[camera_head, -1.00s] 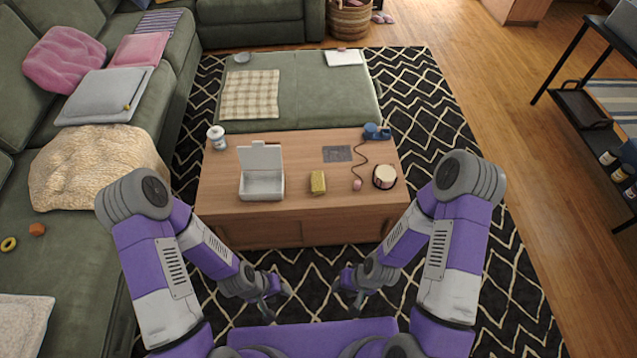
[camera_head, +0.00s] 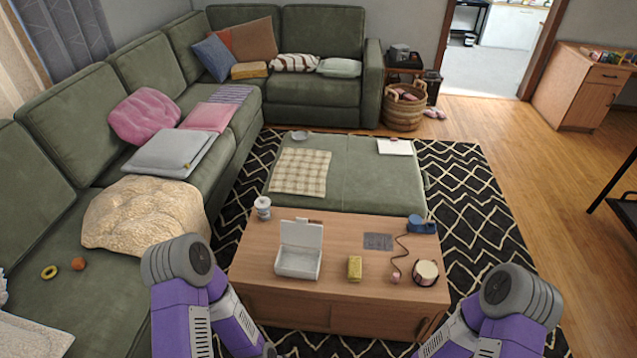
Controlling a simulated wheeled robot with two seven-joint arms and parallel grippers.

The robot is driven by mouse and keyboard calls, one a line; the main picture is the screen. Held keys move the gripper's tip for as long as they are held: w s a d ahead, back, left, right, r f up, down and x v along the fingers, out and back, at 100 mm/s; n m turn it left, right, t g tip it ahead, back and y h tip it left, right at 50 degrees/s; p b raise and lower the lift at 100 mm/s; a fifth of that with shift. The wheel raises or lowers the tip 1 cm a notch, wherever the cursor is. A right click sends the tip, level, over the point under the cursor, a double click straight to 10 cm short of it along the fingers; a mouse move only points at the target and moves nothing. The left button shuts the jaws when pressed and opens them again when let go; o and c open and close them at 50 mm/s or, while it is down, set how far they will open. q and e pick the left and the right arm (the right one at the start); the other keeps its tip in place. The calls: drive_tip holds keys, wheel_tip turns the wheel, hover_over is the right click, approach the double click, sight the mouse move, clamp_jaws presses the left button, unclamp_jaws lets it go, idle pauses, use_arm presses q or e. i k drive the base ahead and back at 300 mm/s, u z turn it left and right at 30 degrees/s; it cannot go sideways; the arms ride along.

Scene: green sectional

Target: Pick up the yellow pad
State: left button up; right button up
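A small yellow block (camera_head: 355,268), which looks like the yellow pad, rests on the wooden coffee table (camera_head: 330,307) near its front edge. It stands between an open white box (camera_head: 299,262) on its left and a round cream-topped tin (camera_head: 426,271) on its right. Both of my grippers are below the bottom edge of the picture. Only my upper arm parts show at the bottom left and bottom right, and they are apart from the pad.
A corded blue device (camera_head: 421,225), a dark flat card (camera_head: 378,241) and a white jar (camera_head: 263,208) are also on the table. A green ottoman (camera_head: 375,180) adjoins its back. The green sofa (camera_head: 110,285) borders the left. Patterned rug lies to the right.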

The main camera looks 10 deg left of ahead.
sight(354, 271)
drive_tip(key=z, duration=1.15)
drive_tip(key=i, duration=1.25)
drive_tip(key=u, duration=2.8)
